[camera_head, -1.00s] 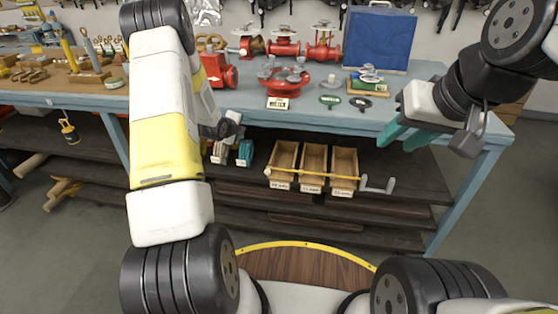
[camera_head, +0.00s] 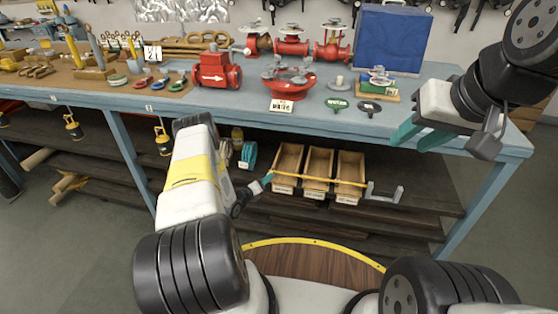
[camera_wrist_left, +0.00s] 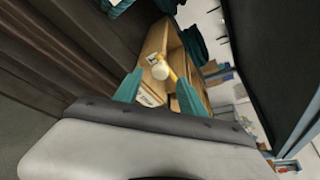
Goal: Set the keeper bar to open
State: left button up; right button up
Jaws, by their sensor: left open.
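The keeper bar (camera_head: 320,180) is a thin yellow bar lying across the fronts of three wooden bins on the shelf under the bench. A grey crank-like piece (camera_head: 385,193) is at its right end. In the left wrist view the bar's pale rounded end (camera_wrist_left: 160,70) shows between and beyond the teal fingertips. My left gripper (camera_head: 264,184) is open at the bar's left end; whether it touches the bar I cannot tell. It also shows in the left wrist view (camera_wrist_left: 158,92). My right gripper (camera_head: 416,140) looks open and empty, at the bench's front edge on the right.
The wooden bins (camera_head: 318,163) carry front labels. Above them the blue bench (camera_head: 230,101) holds red valves (camera_head: 288,82), a blue box (camera_head: 391,40) and small parts. A teal item (camera_head: 248,154) stands on the shelf left of the bins. A bench leg (camera_head: 470,205) is at right.

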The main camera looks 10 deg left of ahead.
pick_arm(q)
jog(key=x, duration=0.5)
jog(key=shift+w, duration=0.15)
grip_shut()
dwell(1.3)
